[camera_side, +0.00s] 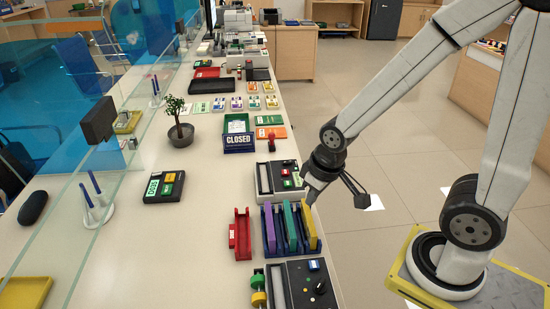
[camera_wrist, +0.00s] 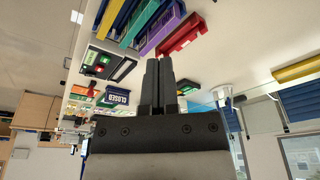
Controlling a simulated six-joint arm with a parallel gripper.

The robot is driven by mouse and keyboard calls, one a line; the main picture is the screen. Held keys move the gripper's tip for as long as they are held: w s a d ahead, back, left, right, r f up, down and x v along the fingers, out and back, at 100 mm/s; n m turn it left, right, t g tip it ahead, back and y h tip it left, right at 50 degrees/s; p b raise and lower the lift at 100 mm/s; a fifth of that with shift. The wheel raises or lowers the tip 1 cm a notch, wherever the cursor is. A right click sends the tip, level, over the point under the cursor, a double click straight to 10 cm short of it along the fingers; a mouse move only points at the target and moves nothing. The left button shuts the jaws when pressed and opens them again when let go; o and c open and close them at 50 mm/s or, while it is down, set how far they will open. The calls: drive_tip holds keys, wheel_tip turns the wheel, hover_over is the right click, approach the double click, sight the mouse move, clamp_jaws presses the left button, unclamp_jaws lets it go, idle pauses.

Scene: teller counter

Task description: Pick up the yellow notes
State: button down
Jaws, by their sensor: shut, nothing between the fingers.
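The yellow notes (camera_side: 308,226) stand upright in the right slot of a blue rack (camera_side: 264,222), beside green notes (camera_side: 290,228) and purple notes (camera_side: 270,230). In the wrist view the yellow notes (camera_wrist: 108,18) show at the top left edge, partly cut off.
A red tray (camera_side: 242,236) stands left of the rack. A device with a dark top (camera_side: 277,178) stands behind it, and another dark panel (camera_side: 300,286) in front. A CLOSED sign (camera_side: 239,141) stands farther back. The counter left of the red tray is mostly clear.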

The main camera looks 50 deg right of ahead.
drive_tip(key=shift+c, duration=2.2)
unclamp_jaws()
drive_tip(key=m+g, duration=0.3)
drive_tip(key=m, duration=0.6)
hover_over(310, 216)
wheel_tip(310, 216, down, 13)
drive_tip(key=shift+w, duration=0.1)
drive_tip(key=shift+f, duration=0.1)
drive_tip(key=shift+f, duration=1.2)
